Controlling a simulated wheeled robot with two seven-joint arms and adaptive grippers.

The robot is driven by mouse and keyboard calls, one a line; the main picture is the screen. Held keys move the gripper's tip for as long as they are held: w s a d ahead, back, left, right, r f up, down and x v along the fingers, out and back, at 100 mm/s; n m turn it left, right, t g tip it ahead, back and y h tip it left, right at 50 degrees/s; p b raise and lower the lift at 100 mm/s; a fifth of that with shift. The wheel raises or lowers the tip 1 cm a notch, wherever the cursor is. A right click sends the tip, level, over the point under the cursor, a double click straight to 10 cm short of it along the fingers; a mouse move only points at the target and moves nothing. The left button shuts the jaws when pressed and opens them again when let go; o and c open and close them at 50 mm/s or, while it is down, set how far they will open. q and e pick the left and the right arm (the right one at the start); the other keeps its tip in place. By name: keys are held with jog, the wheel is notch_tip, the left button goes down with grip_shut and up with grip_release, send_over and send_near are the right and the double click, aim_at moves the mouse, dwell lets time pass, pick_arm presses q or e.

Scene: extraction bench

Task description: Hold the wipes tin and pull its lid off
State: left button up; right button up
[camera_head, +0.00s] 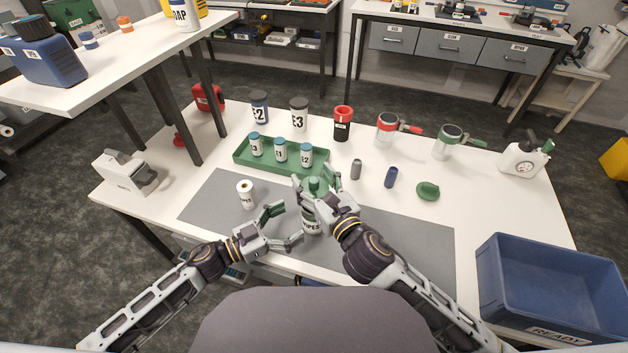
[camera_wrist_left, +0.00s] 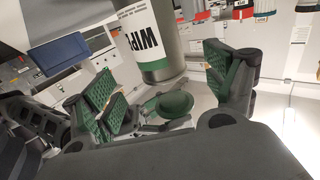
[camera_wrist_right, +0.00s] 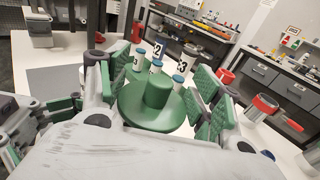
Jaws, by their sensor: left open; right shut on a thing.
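The wipes tin (camera_head: 311,222) is a grey and white cylinder with a WIPES label, upright on the grey mat in the head view. In the left wrist view the tin (camera_wrist_left: 150,40) shows beyond the open fingers, with a green band at one end.
A white roll (camera_head: 246,195) stands left on the grey mat (camera_head: 205,205). A green tray (camera_head: 243,158) with small bottles lies behind. A grey cylinder (camera_head: 356,169), a blue cylinder (camera_head: 391,177) and a green round piece (camera_head: 428,190) are to the right. A blue bin (camera_head: 545,329) stands front right.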

pick_arm(q)
jog(key=shift+v, duration=2.05)
